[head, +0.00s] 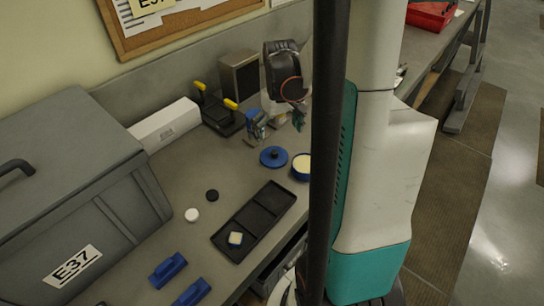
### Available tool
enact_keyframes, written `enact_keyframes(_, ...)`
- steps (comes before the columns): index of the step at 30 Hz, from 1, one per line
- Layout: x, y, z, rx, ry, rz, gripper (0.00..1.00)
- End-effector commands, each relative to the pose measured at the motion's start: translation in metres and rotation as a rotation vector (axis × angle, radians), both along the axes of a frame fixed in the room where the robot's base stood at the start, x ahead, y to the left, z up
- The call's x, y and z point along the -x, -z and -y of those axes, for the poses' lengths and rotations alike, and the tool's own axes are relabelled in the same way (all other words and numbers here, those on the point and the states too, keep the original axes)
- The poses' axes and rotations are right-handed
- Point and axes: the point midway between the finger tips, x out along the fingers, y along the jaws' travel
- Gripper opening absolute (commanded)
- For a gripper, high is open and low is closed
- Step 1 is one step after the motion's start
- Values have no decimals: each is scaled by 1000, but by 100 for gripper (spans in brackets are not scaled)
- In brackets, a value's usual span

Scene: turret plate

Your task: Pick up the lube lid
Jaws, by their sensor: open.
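The lube lid (273,157), a flat blue disc with a dark knob in its middle, lies on the grey workbench. A round blue pot (301,166) with cream-coloured contents stands just to its right, partly hidden by a dark vertical post in front. My gripper (277,129) is open above and behind the lid. Its fingers are spread apart, with no object visible between them. The lid looks clear of the fingers.
A white cap (192,215) and black cap (212,195) lie left. A black fixture with yellow handles (223,117) stands behind. A large grey bin (75,190) fills the left.

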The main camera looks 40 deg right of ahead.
Motion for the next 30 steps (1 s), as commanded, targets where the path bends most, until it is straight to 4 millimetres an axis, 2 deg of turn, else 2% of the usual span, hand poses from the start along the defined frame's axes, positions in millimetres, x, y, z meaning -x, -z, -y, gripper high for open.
enact_keyframes(1,0,12,0,0,0,0,100)
enact_keyframes(3,0,23,0,0,0,0,100)
enact_keyframes(14,-1,46,-2,0,0,1,100)
enact_keyframes(22,-3,84,-6,0,0,1,100)
enact_keyframes(30,-3,88,-6,0,1,1,100)
